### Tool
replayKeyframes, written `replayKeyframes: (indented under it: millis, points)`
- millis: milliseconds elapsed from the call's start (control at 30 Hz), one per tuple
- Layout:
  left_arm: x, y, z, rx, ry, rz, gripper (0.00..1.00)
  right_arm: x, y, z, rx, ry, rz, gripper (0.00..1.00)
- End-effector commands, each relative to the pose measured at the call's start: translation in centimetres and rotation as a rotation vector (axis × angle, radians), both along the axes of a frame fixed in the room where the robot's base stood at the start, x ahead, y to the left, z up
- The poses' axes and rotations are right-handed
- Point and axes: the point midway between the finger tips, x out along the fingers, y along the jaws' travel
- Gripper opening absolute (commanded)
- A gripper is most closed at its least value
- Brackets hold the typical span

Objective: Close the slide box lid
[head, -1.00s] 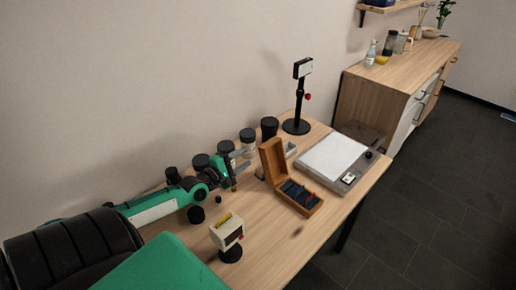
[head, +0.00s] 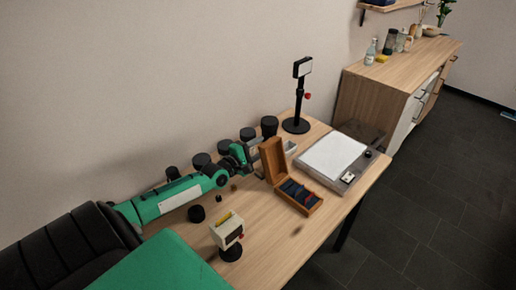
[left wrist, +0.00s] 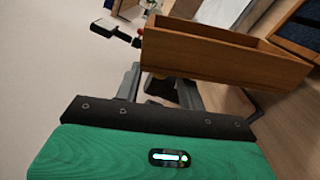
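The wooden slide box (head: 312,208) stands on the table with dark slides in its base. Its lid (head: 272,160) stands up open at the base's left edge. My left gripper (head: 259,166) is just behind the lid, on the side away from the slides. In the left wrist view the lid (left wrist: 215,55) crosses in front of the gripper (left wrist: 160,85). The fingers show apart, with their tips partly hidden by the lid; I cannot tell whether they touch it. My right gripper is in neither view.
Black-lidded jars (head: 225,147) line the wall side behind my left arm. A white-topped light panel (head: 333,157) lies right of the box, with a black stand (head: 297,100) behind it. A small cream device (head: 227,230) stands at the front.

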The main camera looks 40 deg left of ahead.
Motion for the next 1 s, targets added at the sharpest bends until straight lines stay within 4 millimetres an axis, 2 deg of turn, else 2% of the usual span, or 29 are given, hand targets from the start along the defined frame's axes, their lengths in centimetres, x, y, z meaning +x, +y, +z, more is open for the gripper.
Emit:
replayKeyframes:
  millis: [67, 100, 300, 667, 1000]
  points:
    - [0.0, 0.0, 0.0, 0.000, 0.000, 0.000, 0.40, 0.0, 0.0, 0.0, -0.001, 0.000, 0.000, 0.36]
    - [0.0, 0.0, 0.0, 0.000, 0.000, 0.000, 0.36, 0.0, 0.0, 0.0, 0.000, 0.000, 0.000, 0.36]
    - [0.0, 0.0, 0.0, 0.000, 0.000, 0.000, 0.00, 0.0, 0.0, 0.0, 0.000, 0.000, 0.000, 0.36]
    - [-0.1, -0.4, 0.6, 0.030, -0.003, 0.000, 0.00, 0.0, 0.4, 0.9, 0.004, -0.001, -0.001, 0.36]
    - [-0.3, -3.0, 2.6, 0.231, -0.018, -0.001, 0.00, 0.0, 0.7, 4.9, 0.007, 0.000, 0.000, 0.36]
